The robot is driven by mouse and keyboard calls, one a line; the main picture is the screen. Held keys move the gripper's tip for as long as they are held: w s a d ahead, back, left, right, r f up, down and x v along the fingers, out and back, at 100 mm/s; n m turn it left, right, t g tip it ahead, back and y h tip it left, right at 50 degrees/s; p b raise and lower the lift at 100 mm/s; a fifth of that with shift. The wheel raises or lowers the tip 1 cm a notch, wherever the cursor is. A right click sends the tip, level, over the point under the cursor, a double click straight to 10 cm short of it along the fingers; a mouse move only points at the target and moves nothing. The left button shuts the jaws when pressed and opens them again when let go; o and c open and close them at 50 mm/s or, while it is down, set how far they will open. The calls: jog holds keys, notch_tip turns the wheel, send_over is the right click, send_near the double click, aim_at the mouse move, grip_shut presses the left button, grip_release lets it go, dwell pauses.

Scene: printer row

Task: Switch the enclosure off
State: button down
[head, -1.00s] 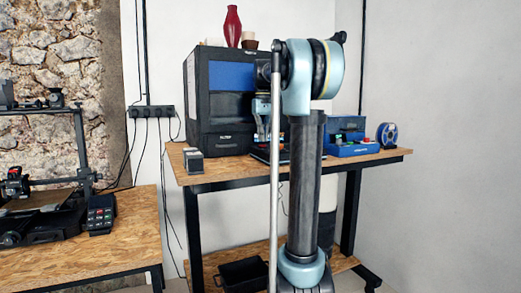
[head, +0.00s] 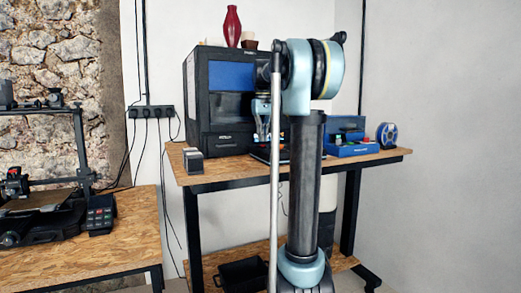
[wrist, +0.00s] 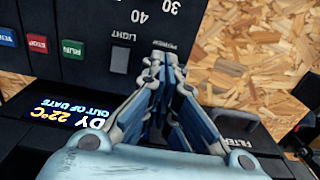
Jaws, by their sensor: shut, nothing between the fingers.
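The black enclosure (head: 220,100) with a blue front panel stands on the wooden table in the head view. My gripper (head: 263,138) hangs in front of its right side, partly hidden by my arm. The fingers cover the area below that label, so the power switch and any contact cannot be made out. The grey LIGHT switch (wrist: 120,59) is just left of the fingertips.
Left of the light switch are a green RUN button (wrist: 72,49), a red STOP button (wrist: 37,43) and a blue button (wrist: 6,37). A lit display (wrist: 70,112) is nearby. A blue box (head: 350,148) and spool (head: 387,134) stand right; a red vase (head: 232,26) tops the enclosure.

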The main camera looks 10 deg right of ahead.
jog(key=shift+f, duration=0.95)
dwell(0.7)
jog(key=shift+r, duration=3.5)
